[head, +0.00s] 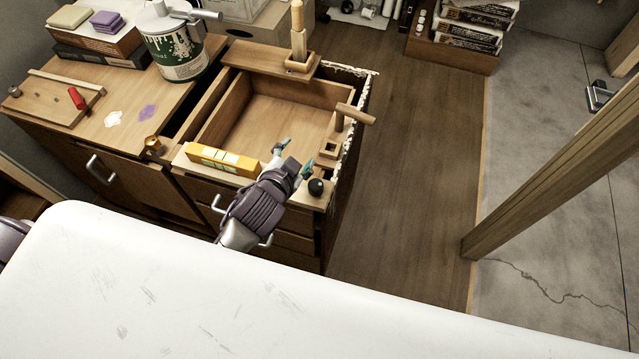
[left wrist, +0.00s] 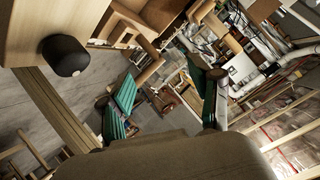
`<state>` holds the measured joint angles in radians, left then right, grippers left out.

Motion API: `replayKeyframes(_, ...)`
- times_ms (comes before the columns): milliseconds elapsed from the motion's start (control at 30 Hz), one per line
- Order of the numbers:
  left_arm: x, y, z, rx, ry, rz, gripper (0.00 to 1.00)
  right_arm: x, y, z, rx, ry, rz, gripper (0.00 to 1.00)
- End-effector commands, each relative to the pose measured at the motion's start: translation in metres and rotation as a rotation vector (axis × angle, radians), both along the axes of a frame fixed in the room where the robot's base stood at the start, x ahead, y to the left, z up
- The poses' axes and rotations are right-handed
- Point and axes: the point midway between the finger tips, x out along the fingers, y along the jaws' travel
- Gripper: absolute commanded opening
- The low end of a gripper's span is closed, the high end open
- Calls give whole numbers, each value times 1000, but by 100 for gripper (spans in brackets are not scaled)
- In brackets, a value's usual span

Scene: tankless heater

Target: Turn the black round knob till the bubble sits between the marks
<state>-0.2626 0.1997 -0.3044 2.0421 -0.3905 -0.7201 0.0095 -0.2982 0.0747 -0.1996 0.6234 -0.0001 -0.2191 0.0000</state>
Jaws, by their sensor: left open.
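The black round knob (head: 316,187) is on the front right corner of the open-topped wooden cabinet. It also shows at the upper left of the left wrist view (left wrist: 65,55). A yellow level (head: 223,161) lies along the cabinet's front rail, with pale windows on top; its bubble and marks are too small to make out. My left gripper (head: 294,156) is open and empty, with its teal-tipped fingers apart, just left of and beyond the knob. In the left wrist view the knob is outside the open fingers (left wrist: 162,95). My right gripper is not in view.
A wooden T-handle (head: 355,114) stands at the cabinet's right edge, close to the gripper. A wooden post (head: 298,35) rises at the back. A brass-coloured fitting (head: 153,145) is left of the level. A paint can (head: 175,45) stands on the left counter. A white surface (head: 250,290) fills the foreground.

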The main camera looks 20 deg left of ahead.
Motion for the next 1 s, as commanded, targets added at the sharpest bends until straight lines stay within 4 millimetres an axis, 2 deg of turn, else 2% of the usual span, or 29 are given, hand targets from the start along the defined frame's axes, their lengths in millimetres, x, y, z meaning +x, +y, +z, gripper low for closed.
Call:
replayKeyframes(33,23,-14,34,46,-139,-67,63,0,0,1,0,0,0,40)
replayKeyframes(67,34,-24,56,80,-228,-115,63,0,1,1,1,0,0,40)
replayKeyframes(100,46,-41,87,126,-354,-188,63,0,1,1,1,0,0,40)
replayKeyframes(167,56,-72,134,208,-552,-315,63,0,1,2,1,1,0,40)
replayKeyframes(200,56,-95,163,265,-683,-409,63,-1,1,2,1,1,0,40)
replayKeyframes(267,47,-131,197,358,-865,-562,63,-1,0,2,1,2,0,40)
replayKeyframes(300,37,-155,215,424,-979,-671,63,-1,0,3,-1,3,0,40)
replayKeyframes(367,17,-188,231,528,-1134,-844,63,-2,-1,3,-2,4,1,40)
replayKeyframes(400,1,-207,233,602,-1225,-968,63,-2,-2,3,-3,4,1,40)
replayKeyframes(467,-23,-231,228,721,-1341,-1164,63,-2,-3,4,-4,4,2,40)
replayKeyframes(533,-48,-248,208,868,-1436,-1407,63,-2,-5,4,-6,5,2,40)
replayKeyframes(600,-66,-251,177,1025,-1482,-1666,63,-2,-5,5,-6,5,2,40)
replayKeyframes(667,-74,-240,147,1166,-1471,-1898,63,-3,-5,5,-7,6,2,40)
replayKeyframes(700,-74,-227,126,1261,-1434,-2053,63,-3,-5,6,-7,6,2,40)
replayKeyframes(767,-70,-200,99,1401,-1335,-2279,63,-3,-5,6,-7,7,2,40)
replayKeyframes(800,-63,-178,85,1487,-1242,-2419,63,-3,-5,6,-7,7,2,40)
replayKeyframes(833,-58,-161,77,-1516,1142,2467,63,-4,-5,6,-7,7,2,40)
replayKeyframes(900,-44,-122,65,-1488,863,2429,63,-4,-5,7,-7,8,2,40)
replayKeyframes(1000,-28,-76,62,-1456,567,2384,63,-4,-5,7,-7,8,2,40)
